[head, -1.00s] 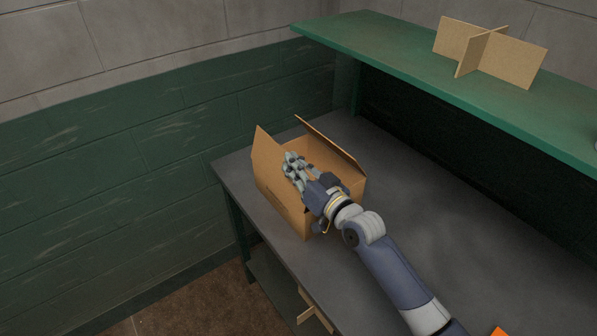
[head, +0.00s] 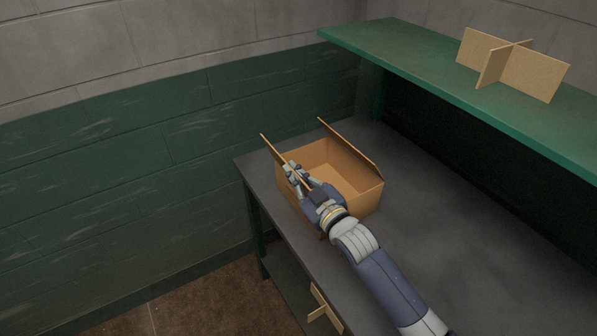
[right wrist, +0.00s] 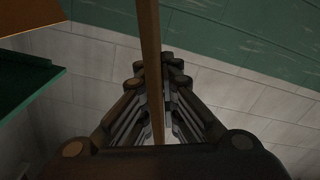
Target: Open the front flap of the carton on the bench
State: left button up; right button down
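The open-topped brown carton (head: 368,200) sits on the dark grey bench near its front left edge. Its front flap (head: 271,149) stands up and shows almost edge-on in the head view. My right gripper (head: 293,172) is at this flap, with fingers on both sides of it, and hides part of it. In the right wrist view the flap (right wrist: 150,30) runs as a thin strip between the fingers (right wrist: 156,68), which look closed against it. The opposite flap (head: 350,146) also stands up, leaning outward. My left gripper is not in view.
A green shelf (head: 420,55) overhangs the back of the bench and carries a cardboard divider (head: 530,72). Another divider piece (head: 322,308) shows low by the bench front. The bench top (head: 440,230) right of the carton is clear. A green-and-grey block wall stands behind.

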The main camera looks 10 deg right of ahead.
jog(key=shift+a, duration=0.1)
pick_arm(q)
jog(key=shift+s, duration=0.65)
pick_arm(e)
jog(key=c, duration=1.8)
grip_release()
jog(key=shift+f, duration=0.1)
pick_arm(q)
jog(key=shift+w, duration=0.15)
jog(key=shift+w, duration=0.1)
pick_arm(e)
jog(key=v, duration=1.2)
